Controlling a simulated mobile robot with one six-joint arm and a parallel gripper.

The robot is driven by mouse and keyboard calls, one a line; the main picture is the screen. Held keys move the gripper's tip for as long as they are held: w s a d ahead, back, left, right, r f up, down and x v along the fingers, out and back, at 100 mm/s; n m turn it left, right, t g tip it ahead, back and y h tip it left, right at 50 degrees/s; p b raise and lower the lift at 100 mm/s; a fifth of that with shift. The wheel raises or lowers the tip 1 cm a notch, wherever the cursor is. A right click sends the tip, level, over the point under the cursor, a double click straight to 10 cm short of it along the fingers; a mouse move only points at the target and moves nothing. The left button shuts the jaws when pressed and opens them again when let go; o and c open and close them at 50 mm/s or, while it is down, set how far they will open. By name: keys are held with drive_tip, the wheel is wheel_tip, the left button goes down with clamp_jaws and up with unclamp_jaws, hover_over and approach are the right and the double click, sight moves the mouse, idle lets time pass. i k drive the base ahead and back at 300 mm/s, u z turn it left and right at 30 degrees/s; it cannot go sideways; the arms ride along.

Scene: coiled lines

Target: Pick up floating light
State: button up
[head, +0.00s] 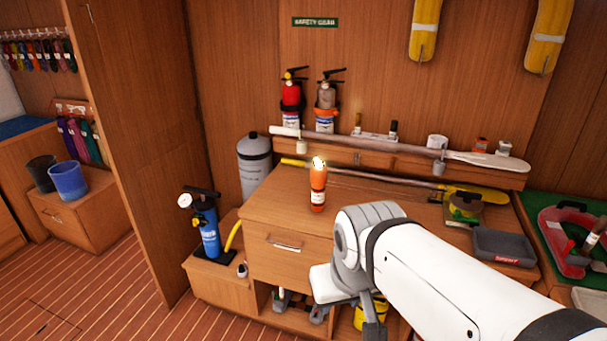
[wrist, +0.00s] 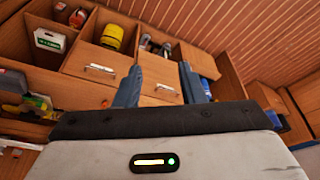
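The floating light (head: 318,186) is an orange, bottle-shaped body with a pale label and a glowing top. It stands upright on the wooden desk (head: 268,205), left of my arm in the head view. I cannot make it out in the wrist view. My gripper (wrist: 160,70) is open, with its two blue-grey fingers apart and nothing visible between them. It points toward the desk's drawer fronts. In the head view, my arm's end is in front of the desk, lower right of the light and apart from it.
A blue pump (head: 208,232) stands left; extinguishers (head: 291,100) stand behind. The desktop around the light is clear.

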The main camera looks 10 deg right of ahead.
sight(319, 171)
drive_tip(key=i, duration=1.2)
drive_tip(key=u, duration=0.05)
